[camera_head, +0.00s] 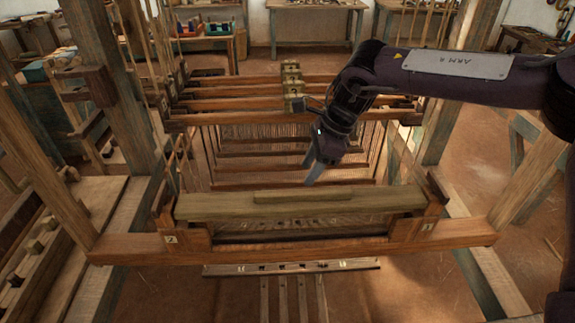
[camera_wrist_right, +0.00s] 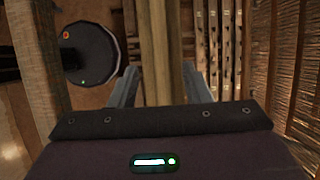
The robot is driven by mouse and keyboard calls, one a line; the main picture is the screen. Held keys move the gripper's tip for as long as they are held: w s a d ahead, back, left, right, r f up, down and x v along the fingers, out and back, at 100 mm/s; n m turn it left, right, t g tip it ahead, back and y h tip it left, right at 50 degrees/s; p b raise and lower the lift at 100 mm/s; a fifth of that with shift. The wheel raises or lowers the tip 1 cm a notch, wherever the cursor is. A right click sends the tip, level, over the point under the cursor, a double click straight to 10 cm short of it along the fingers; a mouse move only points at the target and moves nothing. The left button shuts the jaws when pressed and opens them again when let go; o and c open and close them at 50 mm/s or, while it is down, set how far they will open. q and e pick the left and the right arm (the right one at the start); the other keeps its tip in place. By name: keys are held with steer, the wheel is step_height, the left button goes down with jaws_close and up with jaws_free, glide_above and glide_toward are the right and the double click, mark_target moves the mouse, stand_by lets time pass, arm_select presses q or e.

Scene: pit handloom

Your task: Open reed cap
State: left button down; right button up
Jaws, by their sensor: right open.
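The reed cap (camera_head: 235,206), a long pale greenish wooden bar with a raised middle strip, lies across the top of the front loom frame. Its ends sit at the two brown side posts. My right gripper (camera_head: 312,177) points down just behind the middle of the cap. In the right wrist view, the gripper (camera_wrist_right: 160,72) has its two fingers apart, and a pale wooden bar (camera_wrist_right: 160,40), which looks like the cap, runs between them. I see no contact, and the gap to the cap is unclear. My left gripper is not in view.
A brown front crossbar (camera_head: 300,249) marked 2 and 1 runs below the cap. Several harness bars (camera_head: 235,104) and hanging cords stand behind. Upright posts (camera_head: 112,85) flank the loom on both sides. Open floor (camera_head: 490,165) lies to the right.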

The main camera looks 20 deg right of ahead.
mark_target(295, 192)
steer(key=shift+w, duration=0.35)
steer(key=shift+a+f, duration=0.15)
steer(key=shift+f, duration=0.15)
steer(key=p+x, duration=0.3)
steer(key=x, duration=0.3)
steer(key=shift+s+a+f, duration=0.1)
steer(key=shift+a+f, duration=0.05)
steer(key=shift+f, duration=0.3)
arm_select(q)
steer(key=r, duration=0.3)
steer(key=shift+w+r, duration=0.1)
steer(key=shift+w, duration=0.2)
arm_select(e)
steer(key=shift+s, duration=0.1)
steer(key=shift+c, duration=0.3)
jaws_close()
